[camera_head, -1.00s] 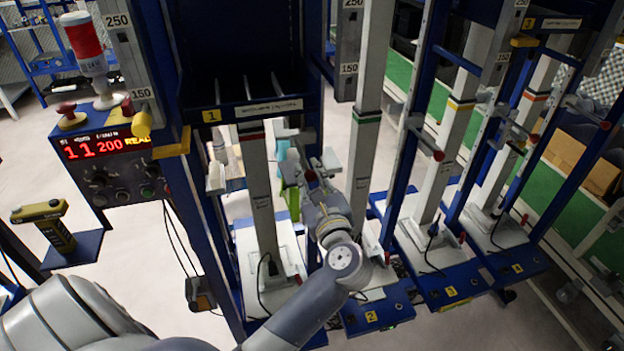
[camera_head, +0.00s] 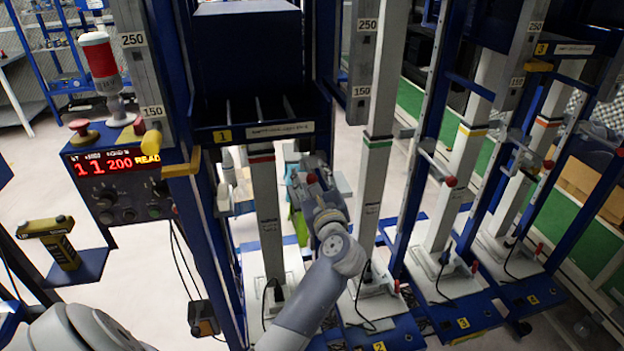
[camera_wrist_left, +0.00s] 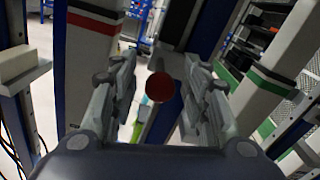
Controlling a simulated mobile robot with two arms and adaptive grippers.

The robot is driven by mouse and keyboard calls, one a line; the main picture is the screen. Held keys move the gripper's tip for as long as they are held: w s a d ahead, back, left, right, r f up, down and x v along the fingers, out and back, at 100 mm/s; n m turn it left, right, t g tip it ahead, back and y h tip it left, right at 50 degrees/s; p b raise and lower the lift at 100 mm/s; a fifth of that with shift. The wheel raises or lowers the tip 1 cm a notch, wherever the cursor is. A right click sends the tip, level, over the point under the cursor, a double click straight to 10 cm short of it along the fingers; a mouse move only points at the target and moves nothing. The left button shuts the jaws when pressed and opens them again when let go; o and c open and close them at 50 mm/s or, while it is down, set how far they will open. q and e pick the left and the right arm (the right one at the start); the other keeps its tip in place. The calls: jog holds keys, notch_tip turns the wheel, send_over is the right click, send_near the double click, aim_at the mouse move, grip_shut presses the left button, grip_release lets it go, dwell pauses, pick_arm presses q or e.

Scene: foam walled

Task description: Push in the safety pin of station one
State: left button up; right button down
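Station one is marked by a yellow "1" label (camera_head: 223,135) on its blue frame, with a white post (camera_head: 267,205) bearing a red band below it. The safety pin's round red knob (camera_wrist_left: 160,87) shows in the left wrist view, between my open fingertips and seemingly just beyond them. In the head view a small red spot (camera_head: 311,178) shows at my left gripper (camera_head: 306,172), which is right of the post and largely covers the pin. The pin's shaft is hidden. I cannot tell whether the fingers touch the knob. My right gripper is not in view.
A control box with a red display (camera_head: 115,163) stands left of station one. The green-banded post (camera_head: 371,190) is close on the right of my gripper. Further stations have similar red knobs (camera_head: 449,181). Cables hang near the base plates.

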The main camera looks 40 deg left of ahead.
pick_arm(q)
jog(key=v, duration=1.2)
dwell(0.3)
